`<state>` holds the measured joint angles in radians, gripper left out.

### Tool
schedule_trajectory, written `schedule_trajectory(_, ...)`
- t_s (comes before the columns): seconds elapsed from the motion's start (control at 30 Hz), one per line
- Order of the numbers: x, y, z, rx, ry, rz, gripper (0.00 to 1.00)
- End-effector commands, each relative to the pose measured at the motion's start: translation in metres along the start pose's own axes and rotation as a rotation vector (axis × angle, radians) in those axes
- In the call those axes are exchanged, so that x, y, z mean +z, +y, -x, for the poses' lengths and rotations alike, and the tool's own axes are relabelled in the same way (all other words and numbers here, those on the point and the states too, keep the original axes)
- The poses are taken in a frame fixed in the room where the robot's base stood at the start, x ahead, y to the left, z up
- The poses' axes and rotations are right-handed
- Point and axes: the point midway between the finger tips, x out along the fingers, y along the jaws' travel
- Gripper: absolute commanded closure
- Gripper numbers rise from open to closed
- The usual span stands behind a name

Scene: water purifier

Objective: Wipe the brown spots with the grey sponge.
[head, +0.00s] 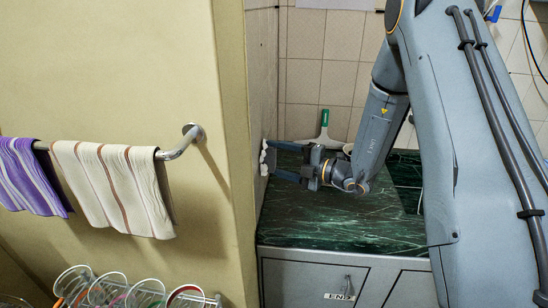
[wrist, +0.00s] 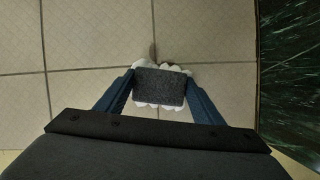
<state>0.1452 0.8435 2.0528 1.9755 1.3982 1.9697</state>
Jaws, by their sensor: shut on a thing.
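My gripper (head: 271,162) reaches left over the green counter toward the tiled side wall. It is shut on the grey sponge (wrist: 158,88), whose dark grey back faces the wrist camera between the two blue fingers. White foam-like lumps show around the sponge's edges. A faint brownish smudge (wrist: 153,51) shows on the tiles just above the sponge in the wrist view. The wall directly behind the sponge is hidden.
The dark green marble counter (head: 330,222) is mostly clear. A green-and-white squeegee-like tool (head: 323,128) leans at the back wall. At the left, a towel rail (head: 180,147) holds a striped white towel (head: 115,185) and a purple one. Several glasses stand on a rack (head: 145,294) below.

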Motion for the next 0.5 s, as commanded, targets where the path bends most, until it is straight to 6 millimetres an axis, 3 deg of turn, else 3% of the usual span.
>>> schedule_trajectory(0.5,0.019,0.001,0.043,0.002,-0.004,0.000,0.56)
